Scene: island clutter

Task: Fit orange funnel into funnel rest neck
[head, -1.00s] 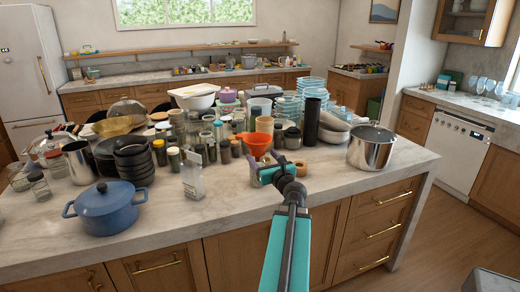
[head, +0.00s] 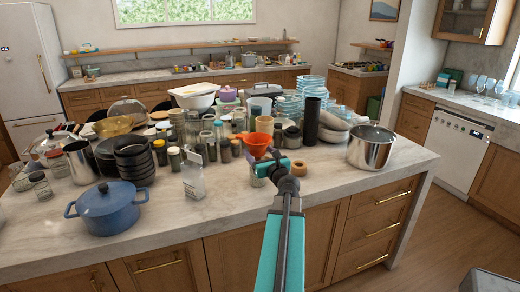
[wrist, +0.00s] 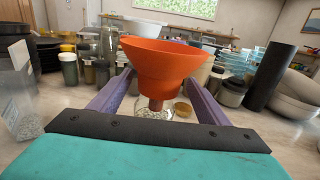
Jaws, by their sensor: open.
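The orange funnel (head: 257,143) stands upright, wide mouth up, near the middle of the island. In the wrist view the funnel (wrist: 162,65) is between the two purple fingers of my open gripper (wrist: 158,77), with space showing beside its narrow lower part. Its spout points down at a clear glass jar (wrist: 154,113), which appears to be the funnel rest. I cannot tell how deep the spout sits in the neck. In the head view the jar (head: 256,178) shows below the funnel, left of my gripper (head: 270,162), whose fingers are mostly hidden there.
A tan ring (head: 299,168) lies right of my gripper. A clear container (head: 193,178) stands to the left. Jars and a black cylinder (head: 311,121) crowd behind. A steel pot (head: 370,147) is at right, a blue pot (head: 106,208) at left. The front counter between is clear.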

